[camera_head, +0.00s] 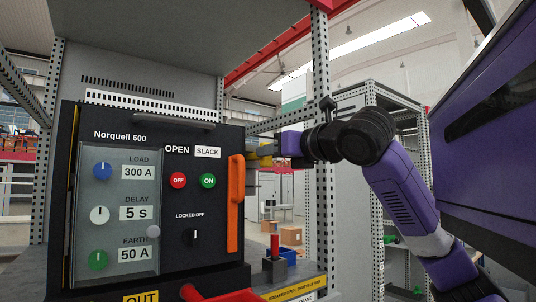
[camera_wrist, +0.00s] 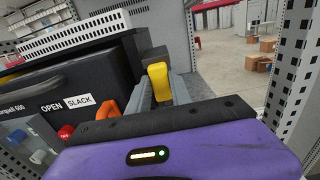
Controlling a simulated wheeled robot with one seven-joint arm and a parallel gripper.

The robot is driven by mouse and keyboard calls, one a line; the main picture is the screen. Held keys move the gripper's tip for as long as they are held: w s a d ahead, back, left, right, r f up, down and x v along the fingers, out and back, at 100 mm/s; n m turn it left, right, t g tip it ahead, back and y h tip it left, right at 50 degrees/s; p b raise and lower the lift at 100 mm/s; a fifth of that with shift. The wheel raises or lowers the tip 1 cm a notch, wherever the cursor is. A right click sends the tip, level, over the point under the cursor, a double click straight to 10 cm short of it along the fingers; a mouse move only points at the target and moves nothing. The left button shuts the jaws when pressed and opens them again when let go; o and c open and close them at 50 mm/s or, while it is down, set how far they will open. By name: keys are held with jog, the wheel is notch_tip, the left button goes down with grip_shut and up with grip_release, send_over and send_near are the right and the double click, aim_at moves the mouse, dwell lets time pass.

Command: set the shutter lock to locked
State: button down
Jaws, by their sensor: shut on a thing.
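My gripper (camera_head: 262,152) is at the right side of the black Norquell 600 breaker panel (camera_head: 120,125), beside the top of its orange handle (camera_head: 236,205). In the wrist view its grey fingers (camera_wrist: 160,92) are closed around a yellow piece (camera_wrist: 158,78), which also shows in the head view (camera_head: 265,150). Whether this piece is the shutter lock cannot be told. A red upright lever (camera_head: 275,245) stands on a dark block below right of the panel. A yellow label strip (camera_head: 297,289) in front of it has small text about breaker and shutters.
The panel has a red OFF button (camera_head: 178,180), a green ON button (camera_head: 208,181) and a black selector (camera_head: 196,237) under LOCKED OFF. Perforated posts (camera_head: 322,150) stand close right of my gripper. A red handle (camera_head: 225,295) juts out at the bottom.

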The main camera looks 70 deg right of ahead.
jog(key=v, duration=0.2)
jog(key=shift+s+a, duration=0.2)
jog(key=shift+s, duration=0.05)
jog(key=c, duration=1.2)
grip_release()
jog(key=shift+o, duration=0.2)
jog(key=shift+a, duration=0.1)
